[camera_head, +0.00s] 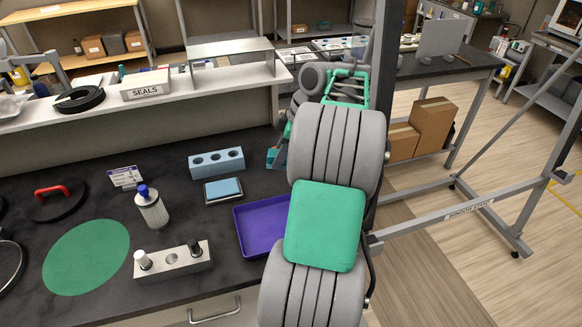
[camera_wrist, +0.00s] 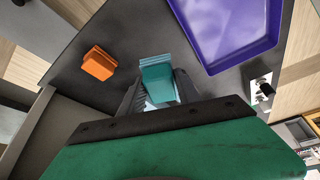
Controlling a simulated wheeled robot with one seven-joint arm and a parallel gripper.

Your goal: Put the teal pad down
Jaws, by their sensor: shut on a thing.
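The teal pad (camera_wrist: 158,82) is between the two dark fingers of my gripper (camera_wrist: 157,94) in the wrist view. The gripper is shut on it. In the head view a small teal piece (camera_head: 274,158) shows at the left edge of my arm, and my arm hides most of the gripper there. The gripper is over the dark bench, beyond the purple tray in the head view. I cannot tell whether the pad touches the bench top.
A purple tray (camera_head: 241,229) lies near my arm. An orange block (camera_wrist: 98,64) sits left of the gripper. A blue three-hole block (camera_head: 217,168), a light-blue pad (camera_head: 223,188), a metal peg block (camera_head: 178,263) and a green disc (camera_head: 87,257) occupy the bench. A window stand is at right.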

